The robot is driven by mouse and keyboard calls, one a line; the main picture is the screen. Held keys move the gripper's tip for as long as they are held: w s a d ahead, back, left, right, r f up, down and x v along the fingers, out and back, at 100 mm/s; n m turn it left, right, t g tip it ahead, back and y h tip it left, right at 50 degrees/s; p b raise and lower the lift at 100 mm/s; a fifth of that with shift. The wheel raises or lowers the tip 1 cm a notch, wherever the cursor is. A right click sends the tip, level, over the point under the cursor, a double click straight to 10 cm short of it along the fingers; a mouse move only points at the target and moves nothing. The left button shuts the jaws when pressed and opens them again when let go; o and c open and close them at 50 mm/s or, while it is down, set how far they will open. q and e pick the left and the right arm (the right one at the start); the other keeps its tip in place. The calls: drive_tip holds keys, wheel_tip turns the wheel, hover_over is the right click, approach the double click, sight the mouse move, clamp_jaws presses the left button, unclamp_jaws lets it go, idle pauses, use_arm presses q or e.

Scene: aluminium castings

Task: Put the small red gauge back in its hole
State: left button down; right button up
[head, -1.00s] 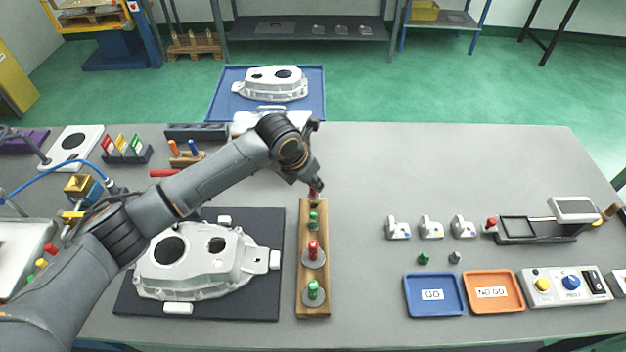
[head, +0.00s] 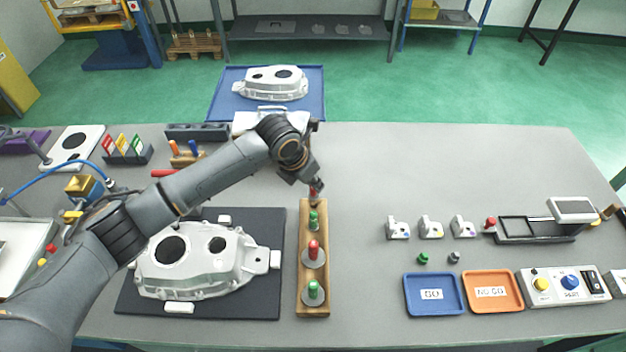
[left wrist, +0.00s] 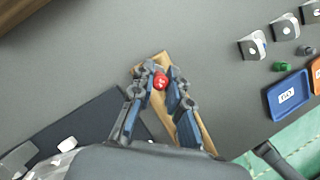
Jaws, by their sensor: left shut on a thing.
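My left gripper (head: 315,186) points down at the far end of the wooden gauge rack (head: 303,270) and is shut on the small red gauge (head: 313,194). In the left wrist view the red gauge (left wrist: 160,82) shows between the fingertips, over the end of the rack (left wrist: 196,126). Whether the gauge sits in its hole or just above it is hidden. In the same rack stand a small green gauge (head: 313,220), a larger red gauge (head: 314,250) and a larger green gauge (head: 313,290). My right gripper is not in view.
A casting (head: 200,262) lies on a dark mat (head: 250,305) left of the rack. Right of it are several small metal parts (head: 431,228), a blue GO tray (head: 433,312) and an orange NO GO tray (head: 493,307).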

sight(311, 189)
use_arm(q)
drive_tip(key=shift+f+b, duration=0.35)
drive_tip(key=shift+f, duration=0.15)
drive_tip(key=shift+f+b, duration=0.95)
drive_tip(key=shift+f, duration=0.6)
drive_tip(key=c, duration=1.2)
unclamp_jaws()
drive_tip(key=v, duration=1.2)
drive_tip(key=shift+f, duration=0.1)
